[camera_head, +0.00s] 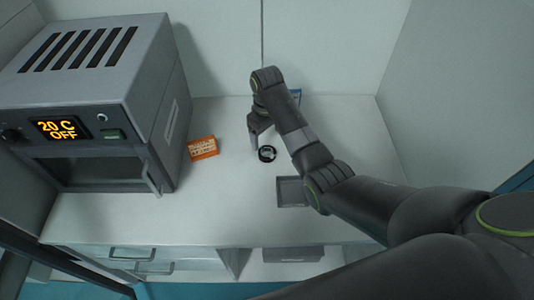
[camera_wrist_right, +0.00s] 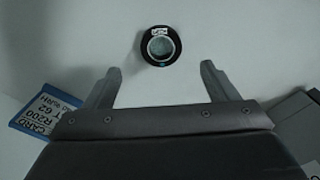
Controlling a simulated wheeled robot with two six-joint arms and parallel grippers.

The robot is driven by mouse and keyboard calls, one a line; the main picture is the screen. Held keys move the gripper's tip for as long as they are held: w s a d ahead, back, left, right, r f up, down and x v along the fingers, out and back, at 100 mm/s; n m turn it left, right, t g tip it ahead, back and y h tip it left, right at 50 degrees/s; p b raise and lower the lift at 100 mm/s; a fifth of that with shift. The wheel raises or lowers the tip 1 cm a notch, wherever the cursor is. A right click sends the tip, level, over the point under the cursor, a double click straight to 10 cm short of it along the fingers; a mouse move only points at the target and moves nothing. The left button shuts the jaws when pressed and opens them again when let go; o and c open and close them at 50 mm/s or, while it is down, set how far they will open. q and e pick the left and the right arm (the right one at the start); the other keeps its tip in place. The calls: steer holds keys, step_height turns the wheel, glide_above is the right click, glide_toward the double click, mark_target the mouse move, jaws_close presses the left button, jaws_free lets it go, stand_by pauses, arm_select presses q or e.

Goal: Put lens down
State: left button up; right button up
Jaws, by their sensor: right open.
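The lens (camera_head: 267,153) is a small round piece in a black ring mount. It rests on the white table in the head view, and it also shows in the right wrist view (camera_wrist_right: 160,46) with a white label on its rim. My right gripper (camera_head: 254,141) is beside the lens in the head view. In the right wrist view my right gripper (camera_wrist_right: 156,84) is open and empty, with the lens beyond its fingertips and apart from them. My left gripper is in neither view.
A grey oven (camera_head: 95,110) with a "20 C OFF" display stands at the left. An orange box (camera_head: 203,148) lies beside it. A grey tray (camera_head: 291,191) is near the front. A blue-edged card (camera_wrist_right: 42,118) lies left of the gripper in the wrist view. Table right of my arm is clear.

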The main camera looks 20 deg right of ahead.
mark_target(267, 152)
steer(key=shift+s+f, duration=0.1)
steer(key=shift+f, duration=0.65)
steer(key=shift+f+p, duration=0.35)
steer(key=shift+f, duration=0.25)
step_height(267, 152, down, 3)
steer(key=shift+s+f+p, duration=0.1)
steer(key=shift+f+p, duration=0.05)
steer(key=shift+p, duration=0.25)
steer(key=shift+f, duration=0.55)
steer(key=shift+c, duration=0.3)
steer(key=c, duration=1)
steer(key=shift+c, duration=0.2)
